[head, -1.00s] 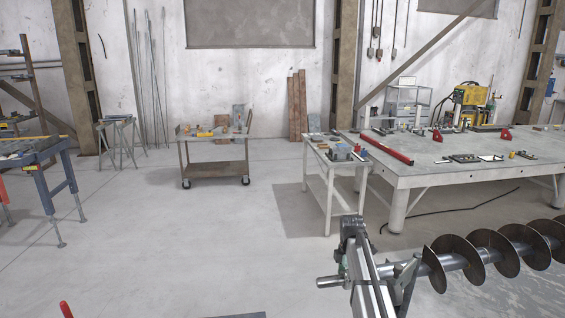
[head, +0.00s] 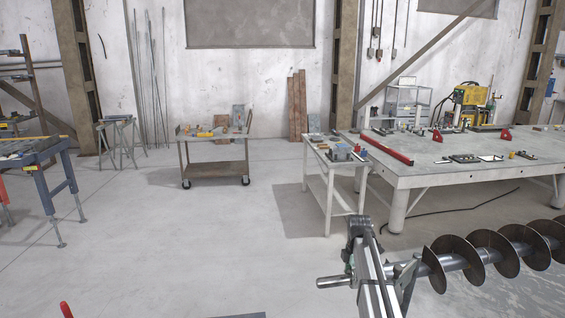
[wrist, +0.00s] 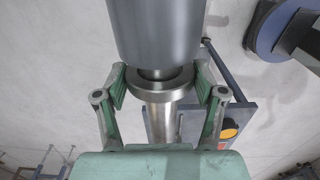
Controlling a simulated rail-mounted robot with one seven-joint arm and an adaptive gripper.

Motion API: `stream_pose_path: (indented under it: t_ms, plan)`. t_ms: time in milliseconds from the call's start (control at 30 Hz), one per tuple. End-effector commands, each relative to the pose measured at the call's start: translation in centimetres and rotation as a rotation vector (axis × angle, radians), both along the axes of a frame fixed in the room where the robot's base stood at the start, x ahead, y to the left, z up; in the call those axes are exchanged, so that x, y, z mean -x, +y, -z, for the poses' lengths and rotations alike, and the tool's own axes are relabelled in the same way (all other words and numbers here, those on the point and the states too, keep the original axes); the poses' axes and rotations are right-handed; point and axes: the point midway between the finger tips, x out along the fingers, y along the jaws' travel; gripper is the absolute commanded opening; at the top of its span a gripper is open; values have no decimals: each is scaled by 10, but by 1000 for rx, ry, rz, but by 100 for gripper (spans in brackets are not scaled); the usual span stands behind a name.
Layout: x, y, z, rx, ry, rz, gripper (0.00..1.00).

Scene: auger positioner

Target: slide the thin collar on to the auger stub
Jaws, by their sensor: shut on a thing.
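In the wrist view, my gripper (wrist: 161,80) has its green fingers shut on the thin collar (wrist: 165,92), a bright metal ring, one finger at each side. The thick grey auger shaft (wrist: 156,32) comes down from the top and ends just above the ring. A narrower bright stub (wrist: 160,122) shows below the ring, so the collar appears to be around it, close to the shaft's end. Any gap is hard to judge. In the head view, the auger (head: 487,255) lies at the lower right, with the stub's end (head: 330,282) left of my arm. The collar is not distinguishable there.
A small white table (head: 335,165) and a large grey workbench (head: 440,165) stand beyond the auger. A brown cart (head: 215,150) stands farther back, and a blue stand (head: 50,175) at the left. The floor between them is clear.

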Motion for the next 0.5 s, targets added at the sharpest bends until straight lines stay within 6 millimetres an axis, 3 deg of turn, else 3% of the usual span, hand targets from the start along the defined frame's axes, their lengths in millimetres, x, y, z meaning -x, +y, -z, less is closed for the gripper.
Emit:
stream_pose_path:
  t_ms: [500]
  plan:
    - [-3, -14, 0, 0, 0, 1, 29]
